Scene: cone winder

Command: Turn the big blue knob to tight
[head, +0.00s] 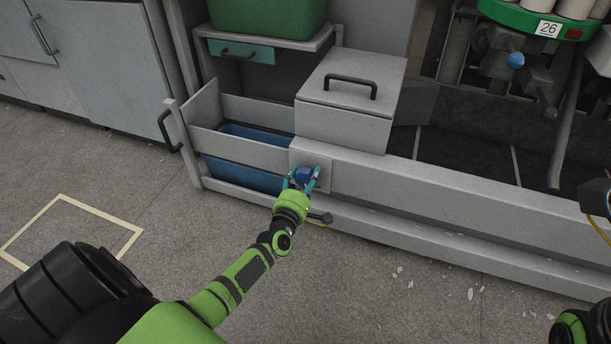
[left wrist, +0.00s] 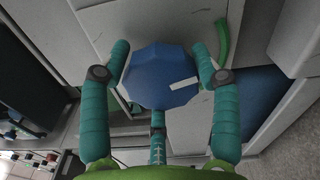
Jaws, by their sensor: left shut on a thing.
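The big blue knob (head: 304,174) sits on a pale plate on the front of the grey machine's low beam. My left gripper (head: 303,179) is at the knob, its teal fingers on either side of it. In the left wrist view the faceted knob (left wrist: 155,72) fills the space between the fingers, and my left gripper (left wrist: 163,70) is shut on it. A white pointer mark (left wrist: 184,85) on the knob's face points to the right, slightly upward. A green curved mark (left wrist: 222,42) shows on the plate at upper right. My right gripper is not clearly visible.
A grey lidded box (head: 343,115) with a black handle stands above the knob. A blue bin (head: 240,160) sits behind rails to its left. A small dark lever (head: 321,218) sticks out just below right. Open floor lies in front, with pale scraps at right.

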